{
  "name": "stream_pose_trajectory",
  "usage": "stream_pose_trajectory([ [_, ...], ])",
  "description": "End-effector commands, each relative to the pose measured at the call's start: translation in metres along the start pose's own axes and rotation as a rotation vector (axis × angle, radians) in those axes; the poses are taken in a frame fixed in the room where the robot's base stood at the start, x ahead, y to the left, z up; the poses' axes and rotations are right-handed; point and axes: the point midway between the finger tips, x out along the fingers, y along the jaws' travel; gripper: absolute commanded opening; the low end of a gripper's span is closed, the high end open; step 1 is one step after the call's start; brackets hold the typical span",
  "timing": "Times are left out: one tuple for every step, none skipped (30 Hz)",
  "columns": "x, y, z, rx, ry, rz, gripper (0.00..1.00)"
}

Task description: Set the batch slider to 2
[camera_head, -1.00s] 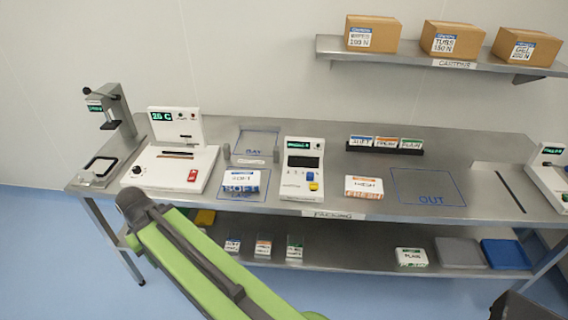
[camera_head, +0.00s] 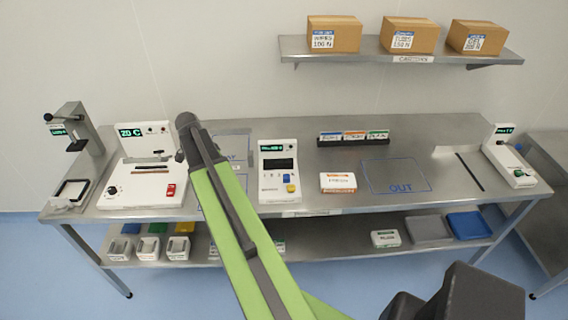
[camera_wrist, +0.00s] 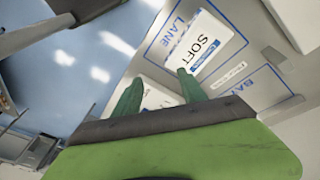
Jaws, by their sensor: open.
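My green and dark arm reaches over the table left of this machine; my gripper itself cannot be made out there. In the wrist view, my gripper (camera_wrist: 157,90) is open and empty, its two green fingers apart. A white surface shows between and beyond them.
The SOFT pack (camera_wrist: 205,45) lies in the blue LANE outline close beyond the fingers. A white machine (camera_head: 140,182) with a red switch and dark knob stands at left. An orange-marked pack (camera_head: 338,182) and the empty OUT area (camera_head: 395,175) lie right. Cartons (camera_head: 408,36) sit overhead.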

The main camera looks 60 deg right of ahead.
Motion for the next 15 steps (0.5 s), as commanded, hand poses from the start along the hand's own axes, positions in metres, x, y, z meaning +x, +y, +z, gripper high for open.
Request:
stream_pose_trajectory([
  [-0.012,0.011,-0.059,0.199,0.017,0.032,0.49],
  [-0.011,0.02,-0.085,0.314,0.029,0.049,0.49],
  [-0.01,0.033,-0.116,0.448,0.045,0.069,0.49],
  [-0.009,0.041,-0.135,0.535,0.057,0.082,0.49],
  [-0.008,0.05,-0.15,0.609,0.068,0.092,0.49],
  [-0.006,0.059,-0.167,0.689,0.079,0.103,0.49],
  [-0.005,0.064,-0.176,0.734,0.087,0.109,0.49],
  [-0.004,0.068,-0.183,0.768,0.092,0.114,0.49],
  [-0.002,0.072,-0.188,0.799,0.097,0.117,0.49],
  [-0.002,0.073,-0.19,0.812,0.099,0.119,0.49],
  [-0.001,0.074,-0.19,0.82,0.101,0.119,0.49],
  [0.0,0.075,-0.19,0.822,0.101,0.119,0.49],
  [0.001,0.074,-0.19,0.821,0.101,0.119,0.49],
  [0.002,0.074,-0.189,0.82,0.101,0.119,0.49],
  [0.004,0.074,-0.189,0.819,0.101,0.118,0.49],
])
